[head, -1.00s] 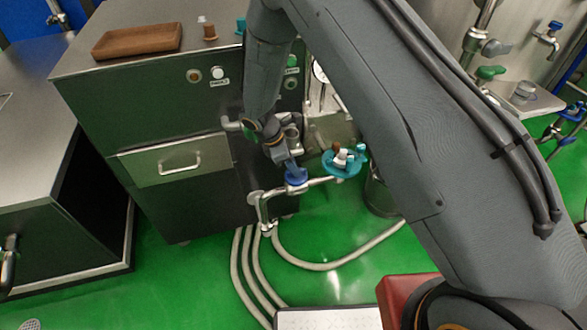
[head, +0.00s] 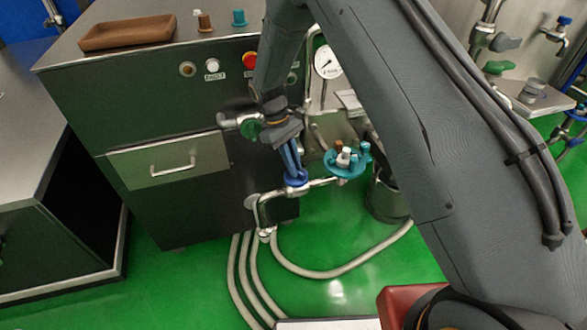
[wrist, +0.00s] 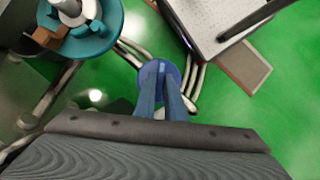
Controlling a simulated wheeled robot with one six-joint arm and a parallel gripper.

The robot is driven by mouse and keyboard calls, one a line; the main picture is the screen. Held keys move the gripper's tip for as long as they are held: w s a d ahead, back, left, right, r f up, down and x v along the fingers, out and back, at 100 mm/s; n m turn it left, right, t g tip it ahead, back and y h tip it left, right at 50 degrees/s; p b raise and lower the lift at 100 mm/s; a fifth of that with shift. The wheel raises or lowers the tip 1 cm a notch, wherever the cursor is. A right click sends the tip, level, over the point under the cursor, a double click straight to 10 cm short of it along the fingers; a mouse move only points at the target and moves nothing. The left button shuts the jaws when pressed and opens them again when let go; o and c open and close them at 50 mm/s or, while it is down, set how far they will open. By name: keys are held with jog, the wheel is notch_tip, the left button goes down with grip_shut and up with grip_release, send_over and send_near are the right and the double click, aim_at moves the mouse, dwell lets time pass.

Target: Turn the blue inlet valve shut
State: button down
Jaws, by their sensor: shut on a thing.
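The blue inlet valve (head: 297,181) is a round blue handle on a metal pipe low at the front right of the steel cabinet. My gripper (head: 294,172) points down at it from above, its blue fingers closed on the handle. In the wrist view the blue handle (wrist: 159,73) shows between and beyond the fingertips (wrist: 160,98). The fingers hide part of the handle, and I cannot tell how far it is turned.
A teal round holder (head: 345,164) with several small pieces sits just right of the valve. Pale hoses (head: 330,271) curve over the green floor. A metal bucket (head: 386,198) stands right. My arm covers much of the right side.

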jog(key=m+y, duration=0.1)
jog(key=m, duration=0.2)
jog(key=m+g+y+b, duration=0.1)
jog(key=m, duration=0.2)
jog(key=shift+d, duration=0.2)
jog(key=shift+m, duration=0.3)
jog(key=c, duration=1.8)
grip_release()
jog(key=shift+w+r, duration=0.15)
jog(key=b+v, duration=0.2)
jog(key=v, duration=0.5)
jog(key=shift+w+r, duration=0.15)
jog(key=shift+r, duration=0.1)
